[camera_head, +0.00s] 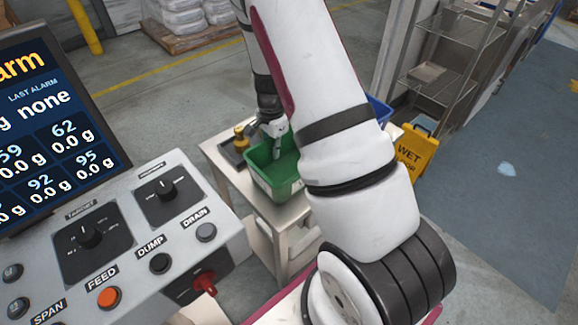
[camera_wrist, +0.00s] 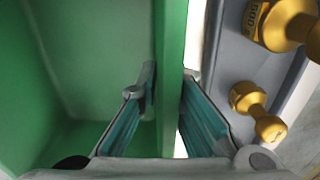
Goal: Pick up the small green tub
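The green tub (camera_head: 268,172) stands on a small pale table, its right part hidden behind my arm. In the head view my gripper (camera_head: 274,131) points down at the tub's far rim. In the wrist view the tub's wall (camera_wrist: 172,40) runs between the two fingers of my gripper (camera_wrist: 168,80). One finger is inside the tub and the other is outside it. Narrow gaps seem to show between the wall and the fingers, so the gripper looks open around the wall. The inside of the tub looks empty where it shows.
Yellow dumbbell-shaped weights (camera_wrist: 258,110) lie in a grey tray right beside the tub's outer wall. A blue container (camera_head: 380,111) shows behind my arm. A control panel (camera_head: 130,235) fills the near left. A yellow wet-floor sign (camera_head: 415,154) stands right of the table (camera_head: 224,170).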

